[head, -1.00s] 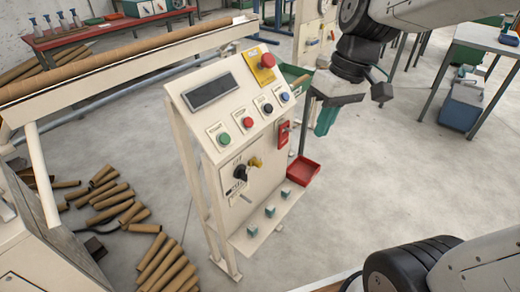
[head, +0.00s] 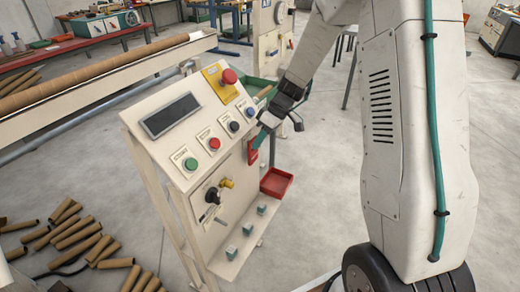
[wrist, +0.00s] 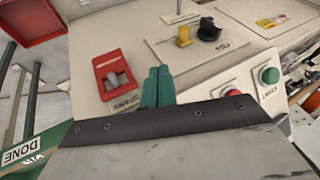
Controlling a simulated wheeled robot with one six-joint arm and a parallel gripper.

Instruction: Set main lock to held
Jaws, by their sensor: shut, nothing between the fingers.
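A red plate with grey lever-like parts (wrist: 118,79) is on the cream control cabinet in the wrist view; the small label by it is too blurred to read surely. In the head view the red plate (head: 252,153) shows on the cabinet's right part, partly behind my fingers. My gripper (wrist: 158,72) has its teal fingers shut and empty, just right of the red plate in the wrist view, apart from it in the picture. In the head view my gripper (head: 260,137) is close to the cabinet front; contact cannot be told.
A black knob (head: 212,195) and a yellow knob (head: 227,183) sit lower on the cabinet. Several push buttons and a red emergency button (head: 229,76) are on its sloped top. A red tray (head: 276,183) is at its right. Cardboard tubes (head: 77,232) lie on the floor.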

